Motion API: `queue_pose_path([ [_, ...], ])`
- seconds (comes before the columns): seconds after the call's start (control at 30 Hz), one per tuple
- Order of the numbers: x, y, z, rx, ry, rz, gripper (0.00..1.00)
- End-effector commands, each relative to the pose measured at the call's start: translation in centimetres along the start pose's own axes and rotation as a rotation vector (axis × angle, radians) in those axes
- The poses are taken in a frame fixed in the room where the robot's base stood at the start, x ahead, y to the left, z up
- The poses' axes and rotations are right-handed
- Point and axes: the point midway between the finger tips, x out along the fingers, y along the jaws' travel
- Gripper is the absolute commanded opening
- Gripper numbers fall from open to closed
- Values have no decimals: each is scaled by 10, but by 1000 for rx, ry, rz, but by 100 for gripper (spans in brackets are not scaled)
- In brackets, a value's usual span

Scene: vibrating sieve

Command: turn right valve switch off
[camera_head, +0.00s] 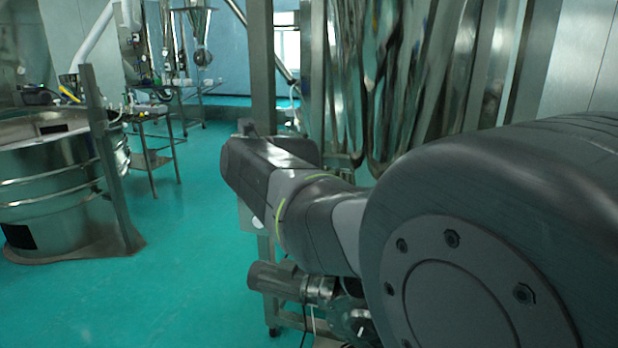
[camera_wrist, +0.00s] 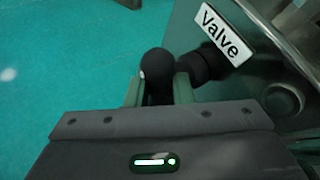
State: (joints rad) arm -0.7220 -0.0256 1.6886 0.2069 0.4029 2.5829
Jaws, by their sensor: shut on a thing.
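In the wrist view, my gripper (camera_wrist: 160,92) is shut on the black rounded handle of the valve switch (camera_wrist: 157,68), with a greenish finger on each side of it. To the right of the handle, a black knob-like part (camera_wrist: 206,62) meets the metal housing below a white label reading "Valve" (camera_wrist: 224,33). The lower part of the handle is hidden behind my gripper body. In the head view, my arm covers the right side, and the switch and fingertips cannot be made out.
A dark round button (camera_wrist: 283,101) sits on the metal panel at the right of the wrist view. In the head view, a large round steel sieve (camera_head: 55,180) stands at the left and a metal cart (camera_head: 150,140) behind it. The green floor (camera_head: 190,260) between is clear.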

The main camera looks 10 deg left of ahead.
Motion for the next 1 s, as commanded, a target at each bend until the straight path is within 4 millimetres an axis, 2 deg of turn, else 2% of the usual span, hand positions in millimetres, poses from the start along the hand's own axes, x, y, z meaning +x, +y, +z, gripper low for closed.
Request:
queue_pose_path([
  [0.43,1,1,-2,-3,10,3,0],
  [0.47,1,1,-2,-3,10,3,25],
  [0.53,1,1,-2,-3,9,3,38],
  [0.57,1,1,-2,-3,9,2,41],
  [0.87,-1,0,-1,-3,5,1,41],
  [1.0,-11,0,-1,-4,3,0,41],
])
